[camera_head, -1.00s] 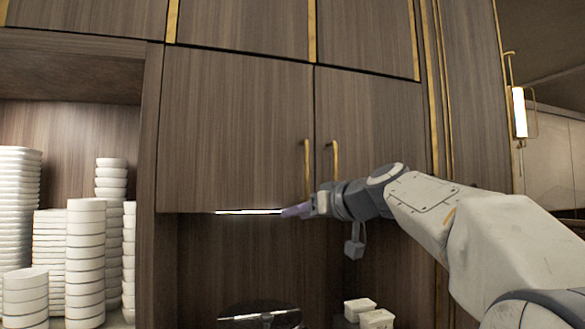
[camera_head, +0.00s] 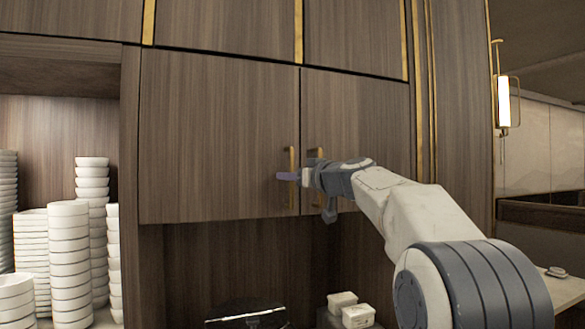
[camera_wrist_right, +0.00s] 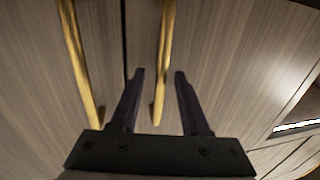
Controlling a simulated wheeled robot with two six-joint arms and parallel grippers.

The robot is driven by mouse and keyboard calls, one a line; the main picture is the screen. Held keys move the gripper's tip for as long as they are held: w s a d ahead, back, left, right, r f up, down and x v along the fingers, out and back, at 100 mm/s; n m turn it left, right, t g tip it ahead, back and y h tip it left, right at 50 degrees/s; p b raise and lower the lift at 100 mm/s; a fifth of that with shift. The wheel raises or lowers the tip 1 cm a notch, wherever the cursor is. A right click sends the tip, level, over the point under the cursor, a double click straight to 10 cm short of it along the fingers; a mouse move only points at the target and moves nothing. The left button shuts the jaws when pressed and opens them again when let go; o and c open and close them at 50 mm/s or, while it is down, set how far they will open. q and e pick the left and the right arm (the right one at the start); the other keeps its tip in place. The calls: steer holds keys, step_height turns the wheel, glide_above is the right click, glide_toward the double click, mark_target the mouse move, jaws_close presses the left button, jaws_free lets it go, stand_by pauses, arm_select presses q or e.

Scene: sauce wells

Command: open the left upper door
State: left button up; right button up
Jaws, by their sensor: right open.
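The left upper door (camera_head: 215,135) is a brown wood-grain panel and looks closed. Its brass bar handle (camera_head: 291,158) stands upright near its right edge. The right door (camera_head: 358,115) beside it also looks closed, with its own brass handle (camera_head: 320,152). Contact cannot be told. My left gripper is not in view.
Stacks of white bowls (camera_head: 69,260) stand in the open shelf at left. Small white containers (camera_head: 350,310) sit below the doors. A wall lamp (camera_head: 503,102) hangs at right.

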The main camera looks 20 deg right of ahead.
steer(key=shift+w, duration=0.15)
jaws_close()
stand_by(1.4)
